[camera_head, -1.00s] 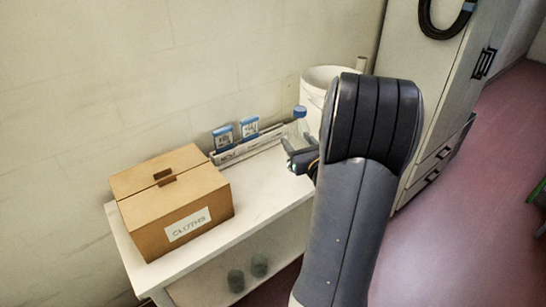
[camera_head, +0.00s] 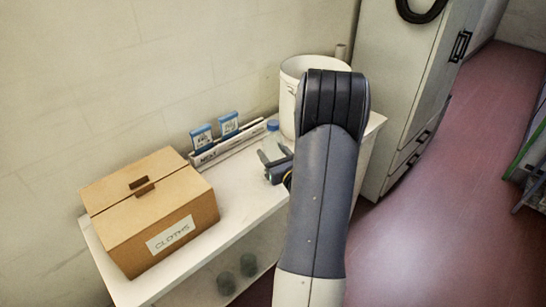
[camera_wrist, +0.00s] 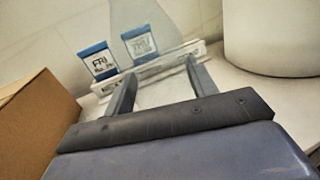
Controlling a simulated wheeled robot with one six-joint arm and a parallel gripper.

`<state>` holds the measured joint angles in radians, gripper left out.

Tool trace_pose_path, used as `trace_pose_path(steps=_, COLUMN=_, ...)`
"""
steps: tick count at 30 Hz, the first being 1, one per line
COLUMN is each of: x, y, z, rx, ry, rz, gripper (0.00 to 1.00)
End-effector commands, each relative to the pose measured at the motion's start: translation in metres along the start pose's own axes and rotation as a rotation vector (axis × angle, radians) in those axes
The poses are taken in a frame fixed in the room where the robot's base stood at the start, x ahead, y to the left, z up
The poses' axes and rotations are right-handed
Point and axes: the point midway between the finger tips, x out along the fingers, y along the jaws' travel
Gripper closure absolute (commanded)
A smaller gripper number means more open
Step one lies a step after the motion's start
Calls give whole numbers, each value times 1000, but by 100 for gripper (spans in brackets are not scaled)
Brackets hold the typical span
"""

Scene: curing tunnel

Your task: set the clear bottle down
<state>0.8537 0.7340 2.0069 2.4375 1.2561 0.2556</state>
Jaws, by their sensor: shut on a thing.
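The clear bottle with a blue cap (camera_head: 272,127) is upright, or nearly so, above the back of the white table (camera_head: 245,190) in the head view. My gripper (camera_head: 272,165) is shut on it, with a finger on each side. In the wrist view the see-through bottle (camera_wrist: 158,94) shows faintly between the two fingers of my gripper (camera_wrist: 158,80). My arm hides part of the table to the right of the bottle. The bottle's base is hidden, so I cannot tell whether it touches the tabletop.
A cardboard box labelled CLOTHS (camera_head: 150,215) stands left on the table. A pale rack (camera_head: 228,148) with two blue-topped cards runs along the wall. A white bucket (camera_head: 292,85) stands behind the bottle to the right. Two dark cups (camera_head: 248,264) sit on the lower shelf.

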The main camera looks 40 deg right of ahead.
Motion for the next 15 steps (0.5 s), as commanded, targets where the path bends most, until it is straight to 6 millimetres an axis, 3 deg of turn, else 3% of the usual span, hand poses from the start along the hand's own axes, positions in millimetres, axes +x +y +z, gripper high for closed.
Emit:
trace_pose_path(steps=4, x=0, y=0, z=-13, rx=-1, ry=-2, rz=0, gripper=79)
trace_pose_path(steps=15, x=0, y=0, z=-16, rx=-2, ry=-3, rz=0, gripper=79)
